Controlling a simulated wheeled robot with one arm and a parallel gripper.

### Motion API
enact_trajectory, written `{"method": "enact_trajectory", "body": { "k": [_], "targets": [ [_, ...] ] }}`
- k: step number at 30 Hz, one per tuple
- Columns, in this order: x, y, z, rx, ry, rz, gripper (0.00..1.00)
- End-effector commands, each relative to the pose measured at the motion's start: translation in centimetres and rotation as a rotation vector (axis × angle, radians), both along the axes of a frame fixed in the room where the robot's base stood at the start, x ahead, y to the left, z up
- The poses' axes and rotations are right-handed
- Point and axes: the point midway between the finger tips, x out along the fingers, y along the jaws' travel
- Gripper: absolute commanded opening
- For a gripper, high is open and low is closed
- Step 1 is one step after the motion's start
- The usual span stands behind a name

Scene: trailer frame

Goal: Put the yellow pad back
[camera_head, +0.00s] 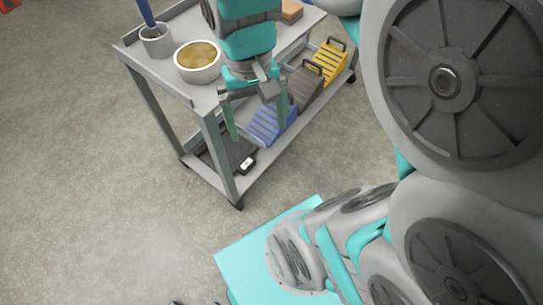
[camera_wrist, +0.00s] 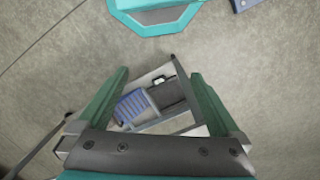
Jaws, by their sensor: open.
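The yellow pad (camera_head: 329,64), ribbed and with a dark handle, lies at the far right end of the cart's lower shelf in the head view. I do not see it in the wrist view. My gripper (camera_head: 258,131) points downward by the cart's near long side, its green fingers spread and nothing between them. In the head view the fingers overlap the blue pad (camera_head: 270,122). The yellow pad is up and to the right of them, apart from them. In the wrist view the open fingers (camera_wrist: 160,73) frame part of the lower shelf.
The grey cart (camera_head: 226,186) also holds a dark brown ribbed pad (camera_head: 306,88) and a black pad (camera_head: 228,150) below. A white bowl (camera_head: 198,74), a grey cup (camera_head: 156,46) and an orange-brown block (camera_head: 291,10) stand on top.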

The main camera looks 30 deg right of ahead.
Motion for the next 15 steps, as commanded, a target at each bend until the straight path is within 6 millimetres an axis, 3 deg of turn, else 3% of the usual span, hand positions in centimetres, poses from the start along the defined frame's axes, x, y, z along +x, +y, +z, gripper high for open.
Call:
{"method": "enact_trajectory", "body": {
  "k": [1,3,6,9,15],
  "targets": [
    [-2.0,0.5,-1.1,0.004,0.006,0.057,1.00],
    [-4.0,0.8,-2.3,0.010,0.014,0.123,1.00],
    [-5.9,1.1,-3.6,0.017,0.019,0.194,1.00],
    [-7.0,1.2,-4.3,0.020,0.023,0.231,1.00],
    [-7.2,1.2,-4.5,0.021,0.023,0.244,1.00]
  ]
}}
